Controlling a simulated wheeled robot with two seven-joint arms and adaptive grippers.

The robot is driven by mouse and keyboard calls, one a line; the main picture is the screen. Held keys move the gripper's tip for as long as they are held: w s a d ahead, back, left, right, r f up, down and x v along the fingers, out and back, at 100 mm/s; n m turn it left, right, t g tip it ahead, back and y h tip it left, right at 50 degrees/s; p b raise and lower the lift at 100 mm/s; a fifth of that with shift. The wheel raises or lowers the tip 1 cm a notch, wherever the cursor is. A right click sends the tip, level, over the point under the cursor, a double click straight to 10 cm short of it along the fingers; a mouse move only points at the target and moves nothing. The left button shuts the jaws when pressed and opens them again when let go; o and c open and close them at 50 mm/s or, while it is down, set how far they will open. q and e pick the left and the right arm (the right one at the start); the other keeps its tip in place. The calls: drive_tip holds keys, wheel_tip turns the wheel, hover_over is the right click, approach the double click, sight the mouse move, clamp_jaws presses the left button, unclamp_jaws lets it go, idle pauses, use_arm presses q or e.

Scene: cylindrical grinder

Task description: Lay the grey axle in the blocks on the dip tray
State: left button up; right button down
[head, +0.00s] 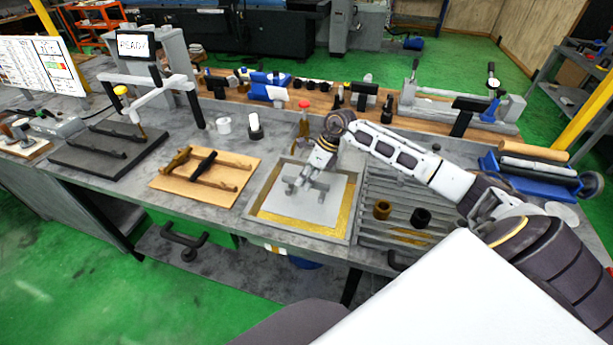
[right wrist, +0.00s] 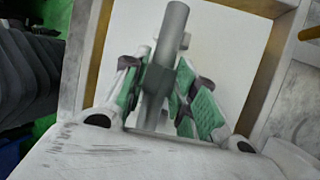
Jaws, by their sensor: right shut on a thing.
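The dip tray (head: 252,213) is a shallow square tray with a white floor and a golden edge, on the bench in the middle of the head view. My right gripper (head: 296,184) is low over it, pointing down. In the right wrist view, its green-padded fingers (right wrist: 160,92) are shut on the grey axle (right wrist: 172,40), a plain grey rod with a thicker collar between the pads. Small grey pieces (head: 320,187) show beside the fingers, probably part of the axle or blocks. The fingers partly hide them, so I cannot tell whether the axle touches the blocks. My left gripper is not in view.
Left of the tray, a tan board (head: 231,188) carries brown supports and a black part. Further left is a black base (head: 75,160) with rails. Right of the tray, a ribbed grey rack (head: 372,222) carries a brown and a black ring. Tools line the back.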

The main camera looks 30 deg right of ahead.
drive_tip(key=shift+f+b, duration=0.85)
drive_tip(key=shift+f, duration=0.3)
drive_tip(key=c, duration=1.1)
unclamp_jaws()
drive_tip(key=shift+o, duration=0.2)
drive_tip(key=shift+f, duration=0.15)
drive_tip(key=v, duration=1.2)
